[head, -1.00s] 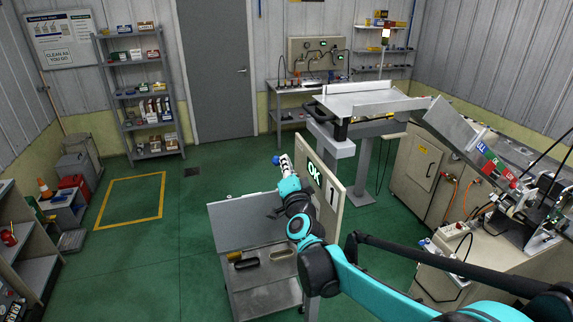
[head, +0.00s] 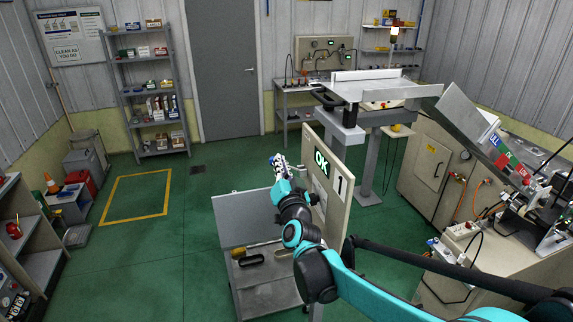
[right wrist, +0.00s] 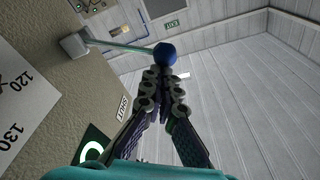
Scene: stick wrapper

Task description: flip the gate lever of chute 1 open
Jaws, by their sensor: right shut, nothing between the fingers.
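The lever shows in the right wrist view as a thin rod with a blue ball knob (right wrist: 165,54), coming out of a grey block on a beige panel (right wrist: 50,70). My right gripper (right wrist: 163,76) is shut and empty, its fingertips just below the knob in that picture; I cannot tell whether they touch it. A SHUT label (right wrist: 122,107) is on the panel beside the fingers. In the head view my right gripper (head: 278,162) is left of the upright board marked 1 (head: 340,200) and OK. The lever cannot be made out there. My left gripper is not in view.
A grey cart (head: 245,218) with dark-handled items stands below my right arm. A bench with a white top (head: 365,90) is behind the board, and a slanted metal chute (head: 465,120) is at the right. The green floor at the left is mostly clear.

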